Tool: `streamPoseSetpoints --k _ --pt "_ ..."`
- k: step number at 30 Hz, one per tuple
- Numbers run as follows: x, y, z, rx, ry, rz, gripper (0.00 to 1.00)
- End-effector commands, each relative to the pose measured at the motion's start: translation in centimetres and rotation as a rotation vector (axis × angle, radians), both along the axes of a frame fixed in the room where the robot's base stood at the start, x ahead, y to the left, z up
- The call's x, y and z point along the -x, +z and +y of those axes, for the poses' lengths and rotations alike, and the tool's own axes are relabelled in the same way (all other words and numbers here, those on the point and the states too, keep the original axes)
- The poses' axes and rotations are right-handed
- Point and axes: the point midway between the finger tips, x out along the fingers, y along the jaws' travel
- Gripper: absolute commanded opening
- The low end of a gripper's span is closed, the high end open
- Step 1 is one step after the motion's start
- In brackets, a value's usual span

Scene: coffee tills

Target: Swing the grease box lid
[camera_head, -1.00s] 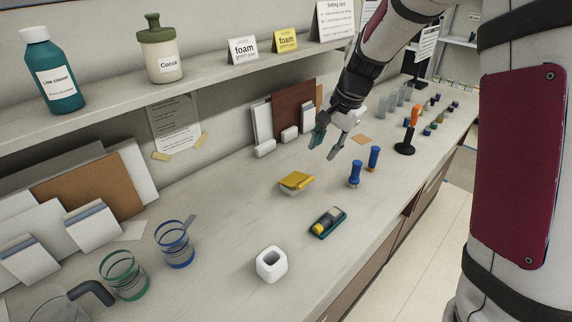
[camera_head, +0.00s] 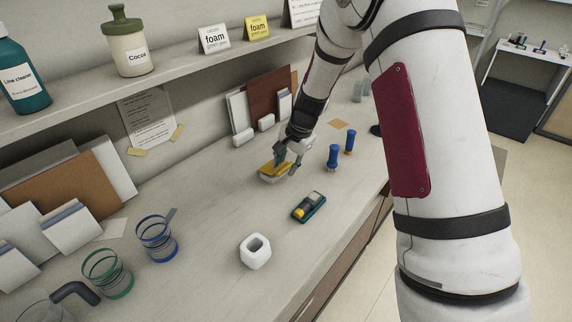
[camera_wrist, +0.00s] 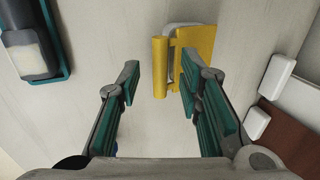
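The grease box is a small pale box with a yellow lid (camera_head: 267,170), on the counter near its middle. In the wrist view the yellow lid (camera_wrist: 197,45) is a broad flap with a narrow yellow strip beside it, and a pale gap shows between them. My gripper (camera_head: 288,165) is at the box, low over the counter. In the wrist view my gripper (camera_wrist: 158,80) is open, its green-padded fingers apart with the strip's lower end between their tips. The right finger overlaps the flap's lower edge; I cannot tell if it touches. Part of the box is hidden behind the fingers.
Two blue-handled tools (camera_head: 333,157) stand right of the box. A teal tray with a dark device (camera_head: 309,207) and a white square holder (camera_head: 255,252) lie nearer. White blocks (camera_head: 243,136) and leaning boards (camera_head: 263,100) are behind. Striped glasses (camera_head: 157,239) stand at left.

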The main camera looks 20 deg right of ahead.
Motion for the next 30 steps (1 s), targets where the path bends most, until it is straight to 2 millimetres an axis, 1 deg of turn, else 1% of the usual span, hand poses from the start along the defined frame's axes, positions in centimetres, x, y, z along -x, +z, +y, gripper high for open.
streamPoseSetpoints --k 4,12,13,14,15,17,24,26,30 --pt "-0.2 -0.7 0.1 0.0 0.0 0.0 0.33" --pt "-0.2 -0.8 0.2 -0.001 0.0 -0.001 0.33" --pt "-0.2 -0.8 0.1 -0.001 0.0 -0.001 0.28" --pt "-0.2 -0.8 0.1 -0.001 0.0 -0.001 0.22" --pt "-0.2 -0.8 0.1 -0.001 0.0 -0.001 0.13" --pt "-0.2 -0.8 0.1 -0.001 0.0 -0.001 0.0" --pt "-0.2 -0.9 0.1 0.0 0.0 0.0 0.0" --pt "0.0 -1.4 0.0 0.0 -0.001 0.002 0.0" --pt "0.5 -3.2 -0.5 0.0 -0.001 0.004 0.0"
